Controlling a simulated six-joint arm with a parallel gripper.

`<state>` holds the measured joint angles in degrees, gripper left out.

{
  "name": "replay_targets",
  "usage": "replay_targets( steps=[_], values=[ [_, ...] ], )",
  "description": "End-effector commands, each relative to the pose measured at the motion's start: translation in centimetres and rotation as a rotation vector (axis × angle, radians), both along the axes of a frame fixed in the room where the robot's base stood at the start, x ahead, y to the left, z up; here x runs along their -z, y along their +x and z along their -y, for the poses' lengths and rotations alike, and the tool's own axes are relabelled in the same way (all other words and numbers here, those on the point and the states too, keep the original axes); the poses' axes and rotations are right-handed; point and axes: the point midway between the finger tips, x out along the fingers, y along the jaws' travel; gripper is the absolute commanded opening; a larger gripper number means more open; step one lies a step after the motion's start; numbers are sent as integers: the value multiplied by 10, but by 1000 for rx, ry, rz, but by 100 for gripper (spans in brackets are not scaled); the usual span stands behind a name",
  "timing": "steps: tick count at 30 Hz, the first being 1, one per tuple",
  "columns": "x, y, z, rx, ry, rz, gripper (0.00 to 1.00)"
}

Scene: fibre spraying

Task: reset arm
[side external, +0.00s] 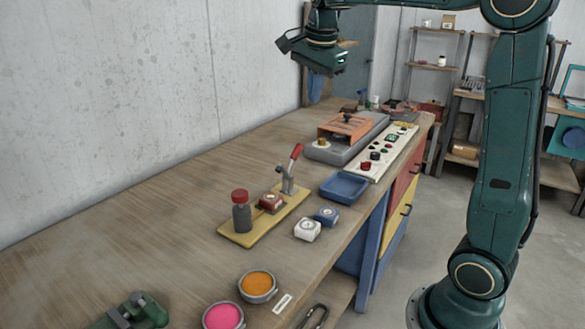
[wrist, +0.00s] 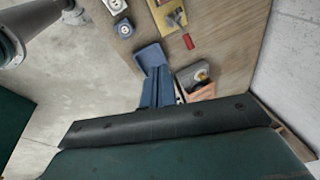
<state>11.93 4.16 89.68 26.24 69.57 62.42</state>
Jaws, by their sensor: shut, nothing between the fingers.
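My gripper (side external: 315,97) hangs from my raised arm in the upper middle of the side external view, pointing down above the far part of the wooden bench (side external: 150,215). Its blue fingers (wrist: 158,72) also show in the wrist view, close together, with nothing held between them. The gripper is clear of the bench and touches nothing that I can see.
The bench carries a yellow plate with a red-handled lever clamp (side external: 290,170), a blue tray (side external: 344,187), a grey-and-orange machine (side external: 345,135), a button panel (side external: 385,152) and orange (side external: 257,284) and pink (side external: 223,317) pots. A concrete wall (side external: 110,90) stands behind.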

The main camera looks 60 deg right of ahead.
Motion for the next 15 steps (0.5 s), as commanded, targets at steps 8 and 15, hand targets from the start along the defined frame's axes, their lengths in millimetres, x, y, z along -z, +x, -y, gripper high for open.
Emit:
replay_targets(
  steps=[8, 15],
  values=[
    [2, -56, -41, -441, -99, -13, 0],
    [18, -104, -74, -816, -194, -15, 0]
  ],
)
